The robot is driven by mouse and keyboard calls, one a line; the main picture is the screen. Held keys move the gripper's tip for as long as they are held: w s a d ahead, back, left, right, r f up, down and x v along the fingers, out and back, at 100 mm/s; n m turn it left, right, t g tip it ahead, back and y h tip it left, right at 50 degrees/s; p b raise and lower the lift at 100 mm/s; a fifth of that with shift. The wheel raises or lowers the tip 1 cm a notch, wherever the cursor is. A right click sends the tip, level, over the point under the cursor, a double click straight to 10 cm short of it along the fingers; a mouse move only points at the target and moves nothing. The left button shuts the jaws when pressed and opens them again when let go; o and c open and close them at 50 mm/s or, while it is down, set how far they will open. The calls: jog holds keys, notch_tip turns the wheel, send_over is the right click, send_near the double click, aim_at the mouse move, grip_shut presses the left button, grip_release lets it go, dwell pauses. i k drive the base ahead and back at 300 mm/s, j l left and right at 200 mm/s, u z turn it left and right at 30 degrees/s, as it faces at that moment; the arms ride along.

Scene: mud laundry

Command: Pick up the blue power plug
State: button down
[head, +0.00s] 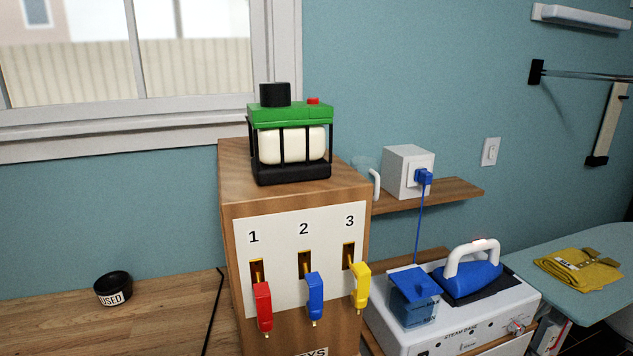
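The blue power plug (424,177) sits at the front face of a white box-shaped outlet (407,172), which stands on a wooden wall shelf (453,192). The plug appears to be inserted in the socket there. A blue cord (419,225) hangs straight down from it toward the blue steam iron (472,279) and its white base. My gripper is not in view.
A wooden cabinet (285,185) with red, blue and yellow levers stands left of the shelf, carrying a green and black device (290,140). The steam base (460,325) is below the shelf. An ironing board (570,240) with yellow cloth is at right.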

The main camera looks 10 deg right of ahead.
aim_at(422, 175)
jog(key=i+l+u, duration=0.25)
jog(key=l+u, duration=0.15)
jog(key=l, duration=1.25)
jog(key=l+u, duration=0.35)
jog(key=l, duration=1.3)
